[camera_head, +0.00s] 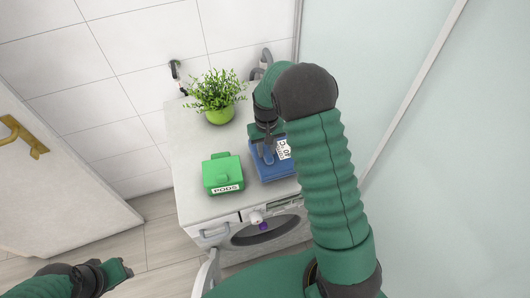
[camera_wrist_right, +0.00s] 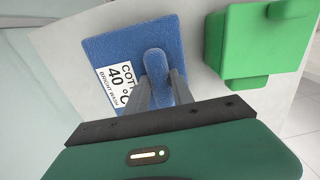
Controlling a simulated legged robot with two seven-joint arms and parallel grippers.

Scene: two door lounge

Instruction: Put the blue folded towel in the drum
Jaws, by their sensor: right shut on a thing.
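The blue folded towel (camera_head: 275,167) lies on top of the white washing machine (camera_head: 198,207), with a white label on it. The towel also shows in the right wrist view (camera_wrist_right: 128,45), where the label reads "COT… 40 °C". My right gripper (camera_head: 268,156) is shut on a raised blue part of the towel; its fingers sit either side of that part in the wrist view (camera_wrist_right: 158,92). My left gripper (camera_head: 124,270) is at the lower left, away from the machine.
A green box marked "PODS" (camera_head: 222,174) stands just left of the towel. A potted plant (camera_head: 217,98) stands at the back of the machine top. A door with a brass handle (camera_head: 22,137) is at left, and a glass panel (camera_head: 440,150) is at right.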

